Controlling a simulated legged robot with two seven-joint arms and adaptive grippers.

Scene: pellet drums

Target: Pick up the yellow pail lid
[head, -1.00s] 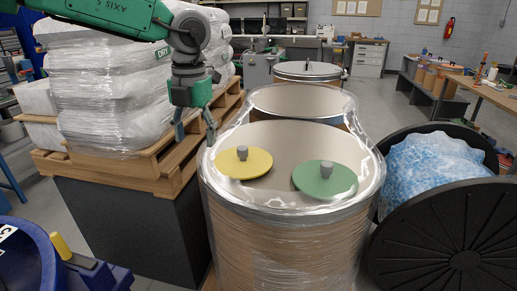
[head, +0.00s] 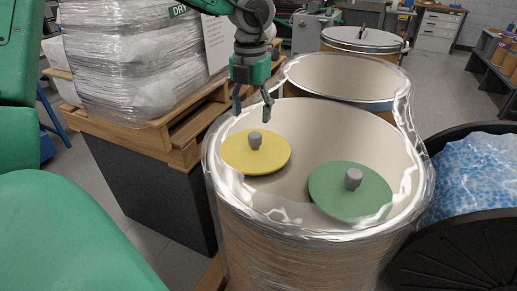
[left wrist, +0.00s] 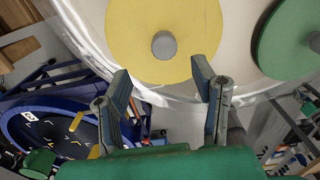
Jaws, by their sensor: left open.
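The yellow pail lid (head: 270,158) is a round disc with a grey knob (head: 255,140). It lies inside the open top of the wrapped drum (head: 225,195), on the left side. It also shows in the left wrist view (left wrist: 190,25), its knob ahead of and between the fingers. My left gripper (head: 253,108) is open and empty. It hangs pointing down, above and behind the lid, not touching it. In the left wrist view my left gripper's fingers (left wrist: 160,90) are spread apart. My right gripper is not in view.
A green lid (head: 335,195) with a grey knob lies to the right in the same drum. More drums (head: 360,40) stand behind. A pallet of wrapped white bags (head: 135,60) is at the left. A black bin of blue pellets (head: 475,180) stands at the right.

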